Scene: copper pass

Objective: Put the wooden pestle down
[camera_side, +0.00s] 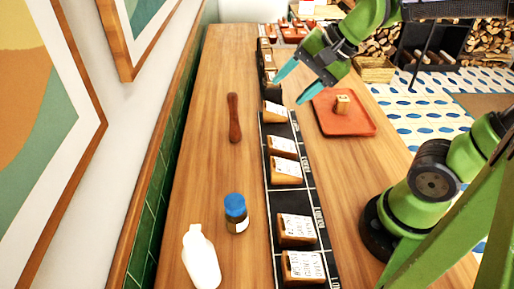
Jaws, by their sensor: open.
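The wooden pestle (234,117) is a reddish-brown rod lying flat on the wooden counter, left of the long black strip. It lies roughly lengthwise along the counter, and nothing holds it. My gripper (296,84) is open and empty. It hangs above the black strip, to the right of the pestle and apart from it, with its two teal fingertips spread and pointing down to the left.
A black strip (306,207) with several wooden card holders runs along the counter. An orange tray (345,118) holds a small wooden block (342,104). Counter around the pestle is clear.

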